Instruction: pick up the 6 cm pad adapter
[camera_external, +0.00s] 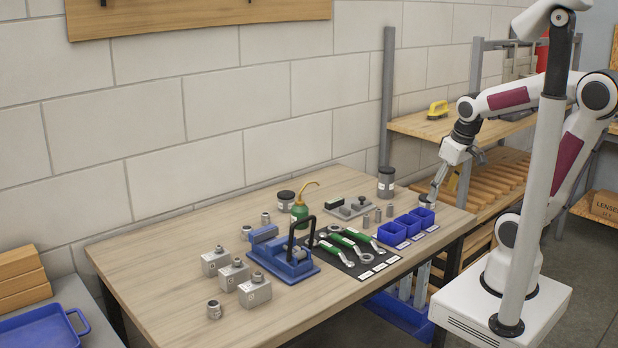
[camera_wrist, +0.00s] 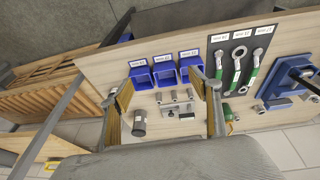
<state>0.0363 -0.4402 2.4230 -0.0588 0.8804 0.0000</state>
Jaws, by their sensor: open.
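My gripper (camera_external: 434,190) is open and empty above the right end of the workbench, near the blue bins. In the wrist view its two fingers stand wide apart (camera_wrist: 164,92), with small metal cylinders (camera_wrist: 174,96) seen between them. The external view shows these grey cylinders (camera_external: 378,215) standing upright behind the bins. Several grey metal blocks with round tops (camera_external: 233,274) stand at the left of the bench, and a loose round metal fitting (camera_external: 214,310) is in front of them. No readable size mark tells me which piece is the 6 cm pad adapter.
Blue bins (camera_external: 407,226) line the bench's right front. A dark mat (camera_external: 352,254) holds green-handled wrenches. A blue fixture with a handle (camera_external: 284,262), green oil can (camera_external: 299,212) and dark can (camera_external: 386,183) stand nearby.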

